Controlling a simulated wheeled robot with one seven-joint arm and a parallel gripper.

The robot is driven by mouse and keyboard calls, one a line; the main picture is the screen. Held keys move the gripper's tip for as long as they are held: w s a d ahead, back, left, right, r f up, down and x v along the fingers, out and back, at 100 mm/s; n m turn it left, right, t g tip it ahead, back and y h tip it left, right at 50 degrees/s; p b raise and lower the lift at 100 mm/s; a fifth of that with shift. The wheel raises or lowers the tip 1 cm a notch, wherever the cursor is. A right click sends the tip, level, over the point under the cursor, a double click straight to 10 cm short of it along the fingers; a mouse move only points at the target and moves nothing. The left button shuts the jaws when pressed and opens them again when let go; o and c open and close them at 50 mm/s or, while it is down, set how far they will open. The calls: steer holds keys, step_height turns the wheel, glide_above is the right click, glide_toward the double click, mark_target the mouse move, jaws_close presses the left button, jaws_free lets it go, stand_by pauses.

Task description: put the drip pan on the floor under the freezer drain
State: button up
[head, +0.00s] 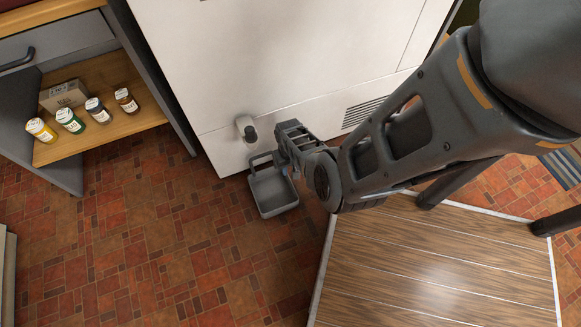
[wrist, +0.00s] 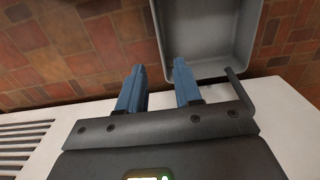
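The drip pan (head: 279,208) is a grey, shallow rectangular tray with a thin handle at its freezer-side end. It appears to rest on the floor at the foot of the white freezer (head: 270,60), just below and slightly right of the drain spout (head: 246,129). My gripper (head: 284,171) is low at the pan's right edge. In the wrist view the blue fingers of my gripper (wrist: 158,90) are apart. One finger overlaps the drip pan (wrist: 212,35) near its corner and the other is outside it. The pan looks empty. Whether a finger touches it I cannot tell.
A wooden-topped platform (head: 430,265) stands to the right below my arm. At left, an open cabinet shelf (head: 95,125) holds several small jars and a box. A vent grille (head: 362,112) is on the freezer front. The tiled floor (head: 130,240) left of the pan is clear.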

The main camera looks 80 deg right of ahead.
steer(key=s+d+r+n+t+h, duration=0.3)
steer(key=s+d+r+n+h, duration=0.25)
steer(key=s+d+r, duration=0.4)
steer(key=s+a+r+n+t+y, duration=0.2)
steer(key=a+r+t, duration=0.4)
steer(key=a+r, duration=1.1)
steer(key=s+a+r+n+t+y, duration=0.1)
steer(key=a+r+n+t+y, duration=0.2)
steer(key=a+r, duration=1.5)
step_height(320, 180, up, 5)
steer(key=t, duration=0.3)
steer(key=shift+s, duration=0.4)
